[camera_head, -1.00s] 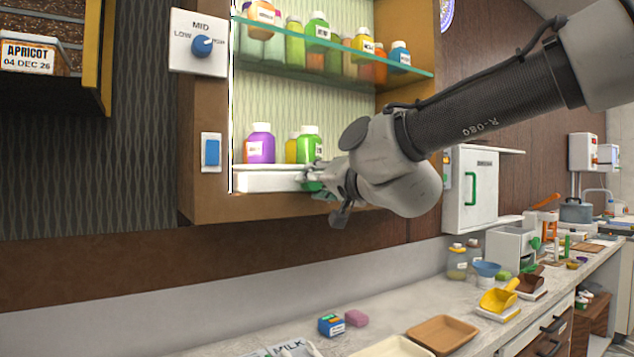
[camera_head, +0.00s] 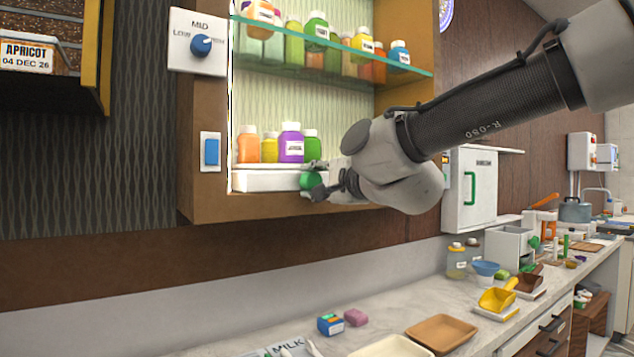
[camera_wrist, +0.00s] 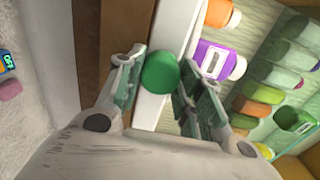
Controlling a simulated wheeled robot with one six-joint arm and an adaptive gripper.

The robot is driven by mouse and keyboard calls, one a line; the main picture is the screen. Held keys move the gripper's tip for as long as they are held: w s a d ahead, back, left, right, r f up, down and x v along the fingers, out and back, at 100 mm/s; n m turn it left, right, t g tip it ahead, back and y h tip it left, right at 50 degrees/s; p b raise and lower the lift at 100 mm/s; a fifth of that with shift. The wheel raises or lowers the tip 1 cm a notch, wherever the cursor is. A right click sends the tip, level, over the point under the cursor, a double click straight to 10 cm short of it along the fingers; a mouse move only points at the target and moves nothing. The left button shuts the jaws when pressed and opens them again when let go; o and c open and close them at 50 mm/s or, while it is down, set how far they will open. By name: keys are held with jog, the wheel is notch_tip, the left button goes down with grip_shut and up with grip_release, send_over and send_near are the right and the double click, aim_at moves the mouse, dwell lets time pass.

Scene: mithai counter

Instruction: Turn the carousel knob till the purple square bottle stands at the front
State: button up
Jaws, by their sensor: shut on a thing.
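The purple square bottle (camera_head: 291,147), with a white cap and label, stands upright on the lower shelf, just above and left of the knob. It also shows in the wrist view (camera_wrist: 212,64). The green round carousel knob (camera_head: 309,181) sits at the front of the white carousel base (camera_head: 262,182). In the wrist view, the knob (camera_wrist: 160,73) is between my two fingers. My gripper (camera_head: 314,181) is shut on the knob. My wrist hides the right part of the carousel.
Orange (camera_head: 247,149), yellow (camera_head: 269,150) and green (camera_head: 312,146) bottles stand beside the purple one. A glass shelf (camera_head: 340,62) with more bottles is above. The cabinet's wooden edge (camera_head: 260,207) runs just below the carousel. A blue switch (camera_head: 211,151) is at left.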

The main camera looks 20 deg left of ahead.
jog(key=shift+f+m, duration=0.1)
jog(key=shift+m, duration=0.5)
jog(key=o, duration=1)
jog(key=shift+o, duration=0.2)
jog(key=v, duration=1.2)
jog(key=shift+d, duration=0.1)
